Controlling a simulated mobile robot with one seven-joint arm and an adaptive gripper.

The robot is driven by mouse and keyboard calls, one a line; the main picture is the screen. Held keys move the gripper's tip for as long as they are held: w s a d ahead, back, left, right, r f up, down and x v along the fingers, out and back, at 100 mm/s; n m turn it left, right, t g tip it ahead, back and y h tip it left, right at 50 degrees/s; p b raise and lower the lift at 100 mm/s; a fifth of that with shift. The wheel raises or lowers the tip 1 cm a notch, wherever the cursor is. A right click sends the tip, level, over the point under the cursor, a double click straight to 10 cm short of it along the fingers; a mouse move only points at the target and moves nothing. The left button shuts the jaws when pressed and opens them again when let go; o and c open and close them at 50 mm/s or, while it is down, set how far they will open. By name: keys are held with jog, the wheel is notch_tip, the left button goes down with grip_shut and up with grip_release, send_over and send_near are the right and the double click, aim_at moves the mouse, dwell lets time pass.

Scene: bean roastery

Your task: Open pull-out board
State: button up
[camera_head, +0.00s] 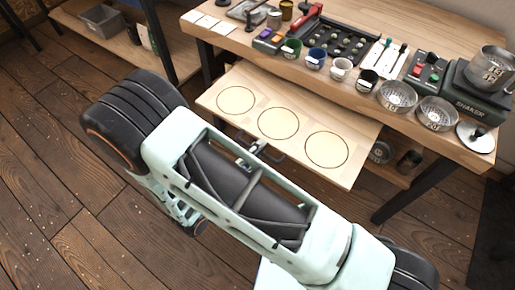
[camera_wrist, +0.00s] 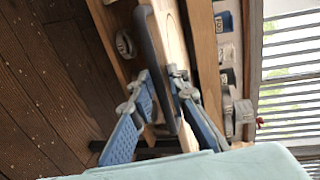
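The pull-out board (camera_head: 297,123) is pale wood with three round outlines. In the head view it stands well out from under the worktop. A dark bar handle (camera_head: 268,153) is on its front edge. In the wrist view the handle (camera_wrist: 157,62) runs as a long dark bar along the edge of the board (camera_wrist: 168,25). My gripper (camera_wrist: 161,76) has its two blue-padded fingers on either side of this bar, tips close against it, and looks shut on it. In the head view my arm covers most of the gripper.
The worktop (camera_head: 400,113) above the board carries cups, metal sieves (camera_head: 396,95), a shaker (camera_head: 480,88) and a dark rack (camera_head: 322,40). A dark table leg (camera_head: 405,190) stands at the right. A low shelf with a grey bin (camera_head: 103,20) is at the left. Wooden floor is clear at the left.

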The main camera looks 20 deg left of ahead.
jog(key=v, duration=1.2)
dwell(0.3)
